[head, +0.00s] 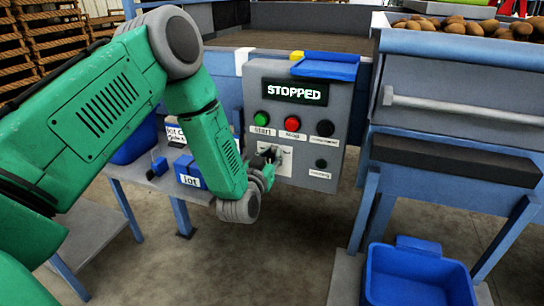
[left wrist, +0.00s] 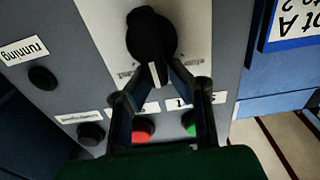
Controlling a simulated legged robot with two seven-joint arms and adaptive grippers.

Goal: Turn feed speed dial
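The grey control panel (head: 302,118) stands in front of me, and its display (head: 295,93) reads STOPPED. The black dial (left wrist: 150,36) sits on a pale plate at the top of the left wrist view, which is upside down. A white mark shows at its near end. My left gripper (left wrist: 161,75) is at that end of the dial, its dark fingers slanting inward with a small gap between the tips. I cannot tell whether they touch the dial. In the head view my left gripper (head: 266,165) is in front of the plate and partly hides the dial. My right gripper is not in view.
A green button (head: 261,118), a red button (head: 292,123) and a black knob (head: 325,128) line the panel above the plate. A blue bin (head: 405,270) stands on the right. Potatoes (head: 465,27) lie in the hopper.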

